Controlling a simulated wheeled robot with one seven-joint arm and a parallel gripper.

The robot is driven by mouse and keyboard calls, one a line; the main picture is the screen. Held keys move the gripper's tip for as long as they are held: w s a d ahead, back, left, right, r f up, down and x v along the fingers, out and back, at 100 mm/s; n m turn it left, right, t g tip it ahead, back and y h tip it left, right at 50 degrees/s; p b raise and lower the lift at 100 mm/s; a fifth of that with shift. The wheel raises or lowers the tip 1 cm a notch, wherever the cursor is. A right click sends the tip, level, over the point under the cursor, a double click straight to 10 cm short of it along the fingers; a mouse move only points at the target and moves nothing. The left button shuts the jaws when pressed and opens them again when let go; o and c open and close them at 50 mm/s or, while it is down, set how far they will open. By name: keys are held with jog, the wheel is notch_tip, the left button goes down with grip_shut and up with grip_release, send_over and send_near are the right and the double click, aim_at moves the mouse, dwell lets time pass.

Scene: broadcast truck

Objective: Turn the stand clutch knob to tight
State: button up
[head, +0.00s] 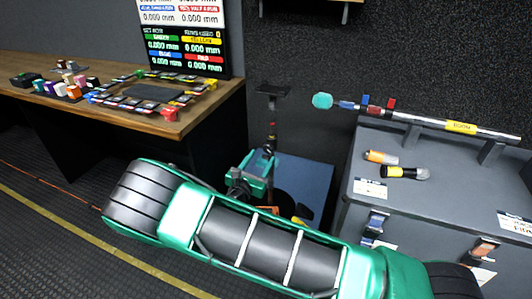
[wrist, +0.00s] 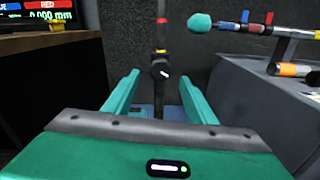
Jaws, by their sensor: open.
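The stand is a thin dark upright pole (wrist: 161,32) with red and yellow bands, in the middle of the wrist view. On it sits the clutch knob (wrist: 159,69), round and black with a small white mark toward its lower right. I cannot read a tight or loose label. My gripper (wrist: 160,79) is open, its teal fingers to the left and right of the knob's line, with the knob ahead of the tips and apparently untouched. In the head view the pole (head: 271,128) stands behind my gripper (head: 264,160); the knob there is too small to make out.
A grey cabinet (head: 430,160) stands right of the stand, bearing a boom pole (head: 425,119) with a teal tip that juts toward the stand, and two microphones (head: 405,172). A wooden desk (head: 200,112) with small items is at left. Dark wall (head: 300,60) behind.

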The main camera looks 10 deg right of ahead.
aim_at(267, 150)
jog(key=shift+x, duration=2.7)
jog(key=shift+c, duration=0.2)
jog(key=c, duration=1)
